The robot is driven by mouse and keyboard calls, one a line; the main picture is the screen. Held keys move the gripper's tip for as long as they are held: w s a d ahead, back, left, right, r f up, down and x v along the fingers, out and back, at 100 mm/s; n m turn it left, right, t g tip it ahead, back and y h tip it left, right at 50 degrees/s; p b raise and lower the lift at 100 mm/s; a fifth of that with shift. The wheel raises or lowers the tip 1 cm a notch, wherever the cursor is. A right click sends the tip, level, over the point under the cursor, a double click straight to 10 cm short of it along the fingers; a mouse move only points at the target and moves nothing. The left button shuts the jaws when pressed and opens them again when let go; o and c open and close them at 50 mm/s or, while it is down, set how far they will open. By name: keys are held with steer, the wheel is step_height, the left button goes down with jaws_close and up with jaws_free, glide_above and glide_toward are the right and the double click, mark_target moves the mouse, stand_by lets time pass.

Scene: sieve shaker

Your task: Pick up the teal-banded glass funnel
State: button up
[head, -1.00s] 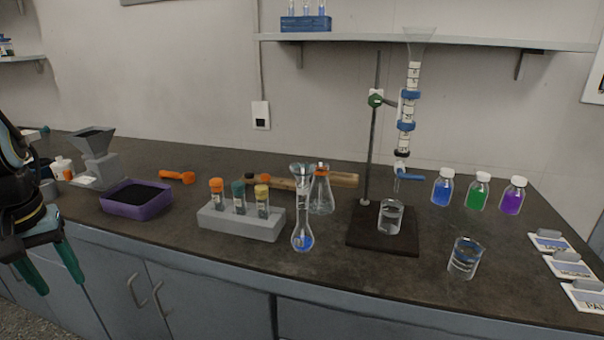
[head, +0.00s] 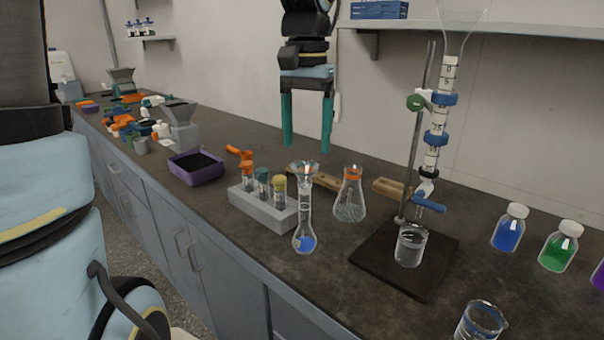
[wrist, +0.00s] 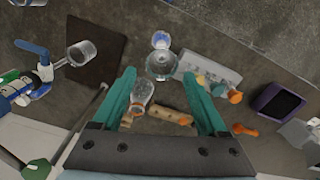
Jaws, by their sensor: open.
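A clear glass funnel (head: 302,172) sits in the neck of a volumetric flask (head: 304,240) holding a little blue liquid. A teal band on it is too small to make out. A second clear funnel (head: 462,14) tops the burette on the stand. My gripper (head: 306,148) is open and empty, its teal fingers pointing down above the back of the bench. In the wrist view, the flask funnel (wrist: 161,64) shows between and just beyond the tips of my gripper (wrist: 158,75), apart from both fingers.
An orange-banded conical flask (head: 350,200) stands right of the funnel and a grey vial rack (head: 262,212) left. The burette stand (head: 420,262) with a beaker (head: 410,246) is further right. A shelf (head: 480,27) overhangs the back right.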

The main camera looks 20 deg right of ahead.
mark_target(304, 173)
steer(key=shift+s+f, duration=0.1)
steer(key=shift+f, duration=0.65)
steer(key=shift+w+f+p, duration=0.15)
steer(key=shift+f+p, duration=0.25)
steer(key=shift+f, duration=1.2)
steer(key=shift+w+f+p, duration=0.15)
steer(key=shift+f+p, duration=0.2)
steer(key=shift+f, duration=1.25)
steer(key=shift+a, duration=0.1)
steer(key=c, duration=1.2)
steer(key=shift+o, duration=0.2)
steer(key=shift+r, duration=0.15)
